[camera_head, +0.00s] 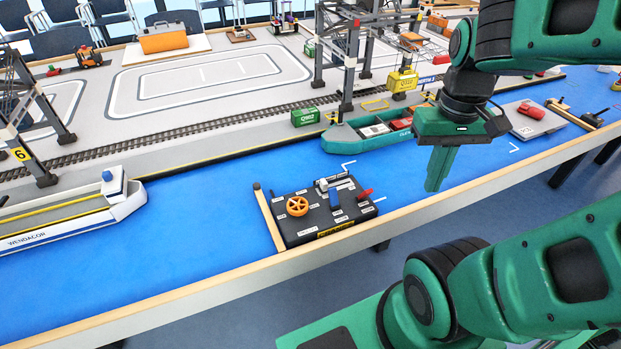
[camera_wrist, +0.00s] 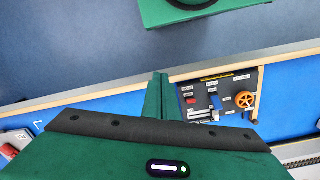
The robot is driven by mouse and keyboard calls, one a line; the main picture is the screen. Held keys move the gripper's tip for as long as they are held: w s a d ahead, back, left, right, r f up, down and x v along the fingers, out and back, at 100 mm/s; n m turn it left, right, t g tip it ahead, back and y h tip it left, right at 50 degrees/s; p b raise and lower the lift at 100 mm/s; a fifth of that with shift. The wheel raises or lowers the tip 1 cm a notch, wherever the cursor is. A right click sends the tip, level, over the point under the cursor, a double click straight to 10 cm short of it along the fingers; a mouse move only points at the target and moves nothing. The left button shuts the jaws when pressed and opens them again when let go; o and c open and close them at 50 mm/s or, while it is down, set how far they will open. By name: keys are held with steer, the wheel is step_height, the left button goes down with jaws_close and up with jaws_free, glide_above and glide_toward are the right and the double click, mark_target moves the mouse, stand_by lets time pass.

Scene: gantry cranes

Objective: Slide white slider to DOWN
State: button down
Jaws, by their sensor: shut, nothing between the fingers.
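The black control panel (camera_head: 310,222) lies on the blue surface near the table's front edge. At its back edge is a small whitish piece (camera_head: 323,184), which looks like the white slider; its exact setting and labels are too small to read. In the wrist view the panel (camera_wrist: 229,84) is right of my fingers, and a whitish bar (camera_wrist: 203,115) shows near its lower side, partly cut off by my gripper body. My gripper (camera_head: 436,188) points down, shut and empty, to the right of the panel and apart from it.
The panel also carries an orange wheel (camera_head: 297,206), a blue lever (camera_head: 335,198) and a red handle (camera_head: 365,194). A green ship (camera_head: 345,143) lies behind it, and a white ship (camera_head: 85,222) to the left. A wooden rim (camera_head: 420,208) edges the table.

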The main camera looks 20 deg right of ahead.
steer(key=w+a+n+h, duration=0.1)
steer(key=w+a+n, duration=0.3)
steer(key=w+n, duration=0.4)
steer(key=n+h, duration=0.2)
steer(key=n, duration=0.7)
glide_above(319, 191)
steer(key=s+a, duration=0.1)
steer(key=s, duration=0.2)
steer(key=f, duration=0.2)
steer(key=w+a+f+n+h, duration=0.1)
steer(key=w+a+f+n, duration=0.15)
steer(key=a+n, duration=0.45)
steer(key=shift+m, duration=0.8)
steer(key=x, duration=0.5)
steer(key=a+x, duration=0.1)
steer(key=x, duration=0.2)
steer(key=shift+w+f, duration=0.35)
steer(key=shift+f, duration=0.1)
steer(key=d, duration=0.3)
steer(key=shift+f, duration=0.2)
steer(key=shift+d, duration=0.55)
